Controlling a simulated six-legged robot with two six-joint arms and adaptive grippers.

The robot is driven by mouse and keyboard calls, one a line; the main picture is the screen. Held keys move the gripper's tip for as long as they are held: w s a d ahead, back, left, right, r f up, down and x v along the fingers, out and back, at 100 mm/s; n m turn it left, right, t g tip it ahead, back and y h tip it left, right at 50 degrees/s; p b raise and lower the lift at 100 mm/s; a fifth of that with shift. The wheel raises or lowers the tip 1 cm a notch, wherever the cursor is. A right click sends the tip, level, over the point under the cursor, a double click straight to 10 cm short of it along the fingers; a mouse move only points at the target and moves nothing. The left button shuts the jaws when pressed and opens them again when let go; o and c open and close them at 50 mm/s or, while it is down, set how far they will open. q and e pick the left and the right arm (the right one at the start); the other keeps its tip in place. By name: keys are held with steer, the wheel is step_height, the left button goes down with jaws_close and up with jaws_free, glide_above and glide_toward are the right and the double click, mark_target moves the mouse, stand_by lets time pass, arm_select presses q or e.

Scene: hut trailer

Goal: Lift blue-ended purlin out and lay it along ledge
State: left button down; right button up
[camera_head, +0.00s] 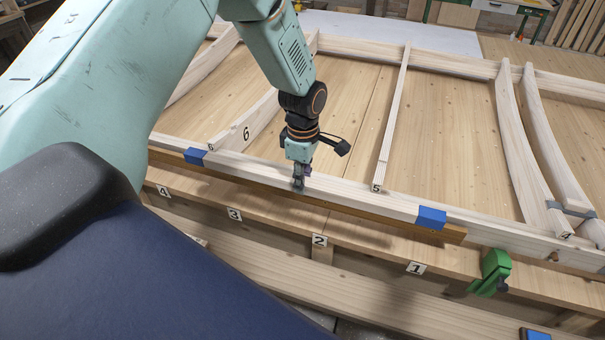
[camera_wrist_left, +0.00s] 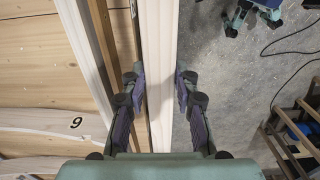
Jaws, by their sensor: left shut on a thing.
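The blue-ended purlin (camera_head: 350,195) is a long pale timber with a blue band near each end. It runs along the near side of the frame in the head view. My left gripper (camera_head: 298,184) points down and is shut on it near mid-length. In the left wrist view the purlin (camera_wrist_left: 160,50) runs between the two fingers (camera_wrist_left: 160,92), and no blue end shows. A brown strip (camera_head: 452,234) runs just below and in front of the purlin; I cannot tell whether they touch. My right gripper is not in view.
A ledge board with number tags, such as tag 1 (camera_head: 416,268), runs in front. A green clamp (camera_head: 494,271) sits at the right on its edge. Curved pale ribs, one marked 6 (camera_head: 246,133), lie behind. A grey strap (camera_head: 570,209) joins two ribs at the right.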

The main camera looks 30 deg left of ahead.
arm_select(q)
steer(key=shift+s+d+f, duration=0.1)
steer(key=shift+d+f, duration=0.1)
steer(key=shift+f, duration=0.25)
steer(key=shift+s+f, duration=0.1)
steer(key=shift+f, duration=0.1)
steer(key=shift+a+f, duration=0.15)
steer(key=shift+f, duration=1.65)
steer(key=shift+f+b, duration=19.25)
steer(key=shift+f, duration=0.3)
